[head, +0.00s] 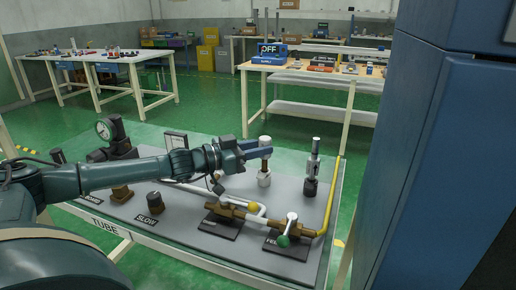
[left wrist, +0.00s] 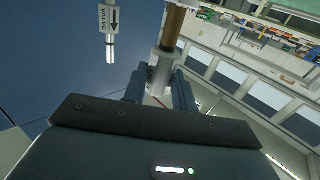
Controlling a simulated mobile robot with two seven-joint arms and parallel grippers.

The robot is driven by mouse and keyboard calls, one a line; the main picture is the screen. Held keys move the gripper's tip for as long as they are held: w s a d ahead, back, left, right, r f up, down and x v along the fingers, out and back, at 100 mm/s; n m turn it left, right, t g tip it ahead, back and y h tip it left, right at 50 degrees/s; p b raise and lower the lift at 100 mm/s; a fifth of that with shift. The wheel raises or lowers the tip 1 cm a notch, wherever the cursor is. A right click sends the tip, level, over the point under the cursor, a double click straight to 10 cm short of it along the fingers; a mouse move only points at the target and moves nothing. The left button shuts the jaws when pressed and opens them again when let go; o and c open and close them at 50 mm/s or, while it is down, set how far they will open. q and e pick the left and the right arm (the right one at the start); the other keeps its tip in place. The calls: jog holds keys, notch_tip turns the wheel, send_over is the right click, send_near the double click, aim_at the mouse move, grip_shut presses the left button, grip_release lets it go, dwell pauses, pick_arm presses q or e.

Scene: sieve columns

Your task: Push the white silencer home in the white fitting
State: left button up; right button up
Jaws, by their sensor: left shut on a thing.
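The white silencer (head: 265,141) stands upright, with its white upper part between the fingers of my left gripper (head: 258,149). A brownish stem shows below that part. In the left wrist view, which looks upside down, the silencer's white part (left wrist: 160,76) sits between the two fingers, and its brown stem (left wrist: 173,28) runs to the top edge. My left gripper is shut on the silencer. The white fitting (head: 264,179) stands on the grey board directly under the stem. How deep the stem sits in it cannot be told. My right gripper is not in view.
A grey and black column (head: 312,168) stands close to the right of the fitting. Brass pipework with a green knob (head: 284,241) lies in front. A gauge (head: 104,129) stands at the left. A blue cabinet (head: 437,170) bounds the right side.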

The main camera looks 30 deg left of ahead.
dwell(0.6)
pick_arm(q)
jog(key=shift+f, duration=0.15)
jog(key=shift+f+b, duration=0.1)
jog(key=shift+b, duration=0.25)
jog(key=shift+f+b, duration=0.6)
jog(key=shift+b, duration=0.05)
jog(key=shift+f, duration=0.15)
